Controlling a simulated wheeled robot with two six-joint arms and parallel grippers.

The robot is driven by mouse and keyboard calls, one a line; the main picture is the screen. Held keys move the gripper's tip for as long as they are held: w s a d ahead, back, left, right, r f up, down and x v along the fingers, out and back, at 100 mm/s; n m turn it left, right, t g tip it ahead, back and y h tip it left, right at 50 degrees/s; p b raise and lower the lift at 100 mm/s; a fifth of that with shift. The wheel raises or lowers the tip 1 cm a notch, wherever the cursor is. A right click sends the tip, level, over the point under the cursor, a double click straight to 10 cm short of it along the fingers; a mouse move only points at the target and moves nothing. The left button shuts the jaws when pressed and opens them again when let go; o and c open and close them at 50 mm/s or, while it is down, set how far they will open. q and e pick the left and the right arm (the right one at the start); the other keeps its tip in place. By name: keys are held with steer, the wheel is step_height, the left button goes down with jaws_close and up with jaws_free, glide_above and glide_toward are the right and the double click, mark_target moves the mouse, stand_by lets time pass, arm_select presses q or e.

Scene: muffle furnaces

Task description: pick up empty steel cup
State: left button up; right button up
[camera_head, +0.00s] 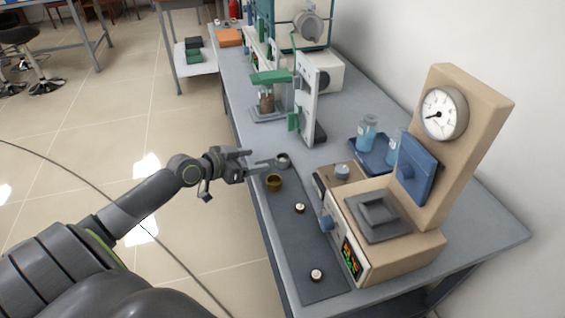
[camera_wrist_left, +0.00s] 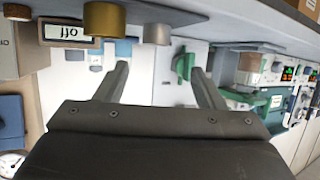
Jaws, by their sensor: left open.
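The small steel cup (camera_head: 283,160) stands upright on the bench near its left edge. It also shows, upside down, in the left wrist view (camera_wrist_left: 158,34), near the top and in line with the gap between the fingers. My left gripper (camera_head: 259,158) is open and empty, just left of the cup in the head view. Its two fingers spread apart in the left wrist view (camera_wrist_left: 160,68). A brass cup (camera_head: 274,184) stands close by, nearer to me. It shows beside the steel cup in the left wrist view (camera_wrist_left: 104,20). My right gripper is not in view.
A beige instrument with a dial (camera_head: 443,112) stands at the right of the bench. Two small round pieces (camera_head: 300,208) (camera_head: 316,275) lie on the dark mat (camera_head: 288,240). A white and green stand (camera_head: 307,98) is behind the cups. A blue tray (camera_head: 372,160) holds bottles.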

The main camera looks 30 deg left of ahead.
mark_target(287, 157)
arm_select(q)
steer(key=x, duration=0.4)
steer(key=shift+w+d+f, duration=0.1)
steer(key=shift+w, duration=0.05)
steer(key=shift+d+x, duration=0.15)
steer(key=shift+x, duration=1.15)
steer(key=shift+d+x, duration=0.15)
steer(key=shift+x, duration=1.15)
steer(key=shift+f, duration=0.1)
steer(key=shift+c, duration=0.4)
steer(key=c, duration=1)
